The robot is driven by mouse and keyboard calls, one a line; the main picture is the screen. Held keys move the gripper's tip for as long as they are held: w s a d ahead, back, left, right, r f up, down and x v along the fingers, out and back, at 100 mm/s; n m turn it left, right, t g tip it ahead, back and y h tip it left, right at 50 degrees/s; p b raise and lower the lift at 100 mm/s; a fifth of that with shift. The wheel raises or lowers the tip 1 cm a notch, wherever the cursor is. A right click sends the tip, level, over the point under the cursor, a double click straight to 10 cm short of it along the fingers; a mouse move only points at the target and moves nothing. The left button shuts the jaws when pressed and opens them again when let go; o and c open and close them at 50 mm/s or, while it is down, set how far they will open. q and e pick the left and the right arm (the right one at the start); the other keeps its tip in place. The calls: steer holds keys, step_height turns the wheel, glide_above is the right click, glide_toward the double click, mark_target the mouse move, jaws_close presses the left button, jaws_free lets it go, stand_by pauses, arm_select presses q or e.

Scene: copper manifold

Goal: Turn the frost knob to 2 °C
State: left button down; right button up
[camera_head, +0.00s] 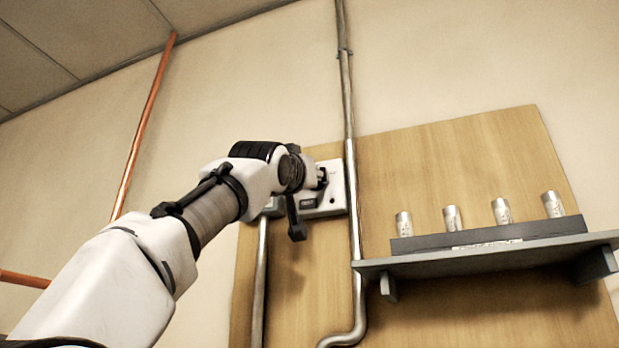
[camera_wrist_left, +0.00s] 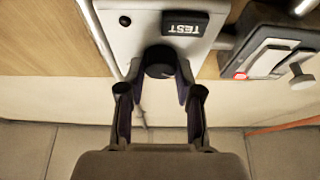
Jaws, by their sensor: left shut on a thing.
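In the head view, my left gripper (camera_head: 322,179) reaches the front of the control box (camera_head: 338,190) on the wooden board, and my wrist hides part of the box. The knob's scale and its setting cannot be read. My right gripper is not in view.
Grey pipes (camera_head: 352,130) run vertically beside the box. A shelf (camera_head: 470,260) with several silver cylinders juts out at the right. A copper pipe (camera_head: 145,125) climbs the wall at the left. The wrist view shows another device (camera_wrist_left: 275,60) with a red mark beside the box.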

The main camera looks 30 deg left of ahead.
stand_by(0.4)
arm_select(q)
steer(key=c, duration=1.1)
jaws_free()
steer(key=o, duration=0.3)
steer(key=shift+w+f, duration=0.1)
steer(key=shift+w, duration=0.05)
steer(key=shift+o, duration=0.2)
steer(key=shift+w, duration=0.2)
steer(key=shift+s, duration=0.2)
